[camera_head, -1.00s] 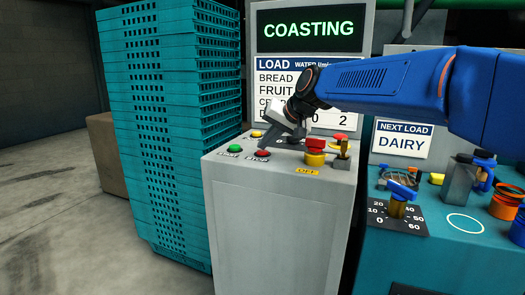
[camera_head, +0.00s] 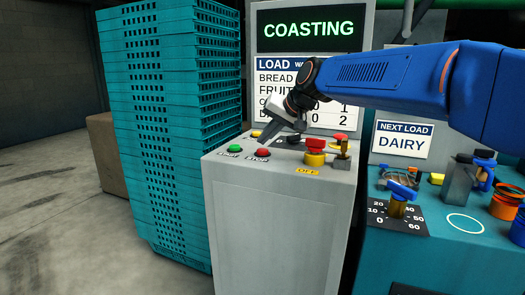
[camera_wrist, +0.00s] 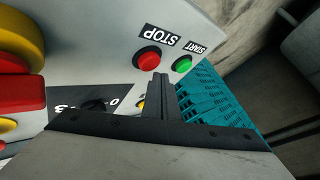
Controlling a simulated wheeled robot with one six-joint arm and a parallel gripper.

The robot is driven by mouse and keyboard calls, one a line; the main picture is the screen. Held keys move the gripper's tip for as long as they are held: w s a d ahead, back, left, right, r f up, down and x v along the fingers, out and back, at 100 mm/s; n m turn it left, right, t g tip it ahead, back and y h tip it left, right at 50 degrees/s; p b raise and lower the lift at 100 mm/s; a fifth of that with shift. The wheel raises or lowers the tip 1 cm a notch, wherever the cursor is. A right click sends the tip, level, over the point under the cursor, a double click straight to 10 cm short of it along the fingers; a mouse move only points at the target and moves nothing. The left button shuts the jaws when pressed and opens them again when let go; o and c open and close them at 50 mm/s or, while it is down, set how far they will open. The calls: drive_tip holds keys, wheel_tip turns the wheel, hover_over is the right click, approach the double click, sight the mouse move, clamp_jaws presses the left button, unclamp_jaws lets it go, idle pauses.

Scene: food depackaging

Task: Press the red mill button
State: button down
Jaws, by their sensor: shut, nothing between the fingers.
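The red button (camera_head: 262,154) labelled STOP sits on top of the grey control cabinet (camera_head: 280,215), right of a green START button (camera_head: 233,150). In the wrist view the red button (camera_wrist: 148,59) stands clear of the shut fingers (camera_wrist: 160,80), beyond their tips and a little left. My gripper (camera_head: 264,141) is shut and empty, tilted down, with its tips just above and behind the red button. They appear apart from it.
A red-and-yellow knob (camera_head: 315,150) with an OFF label stands on the cabinet's right. A sign reading COASTING (camera_head: 310,28) is behind. Tall teal crates (camera_head: 165,130) stand close on the left. A teal machine (camera_head: 450,260) is at right.

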sight(265, 151)
drive_tip(key=shift+r, duration=0.1)
drive_tip(key=shift+r, duration=2.4)
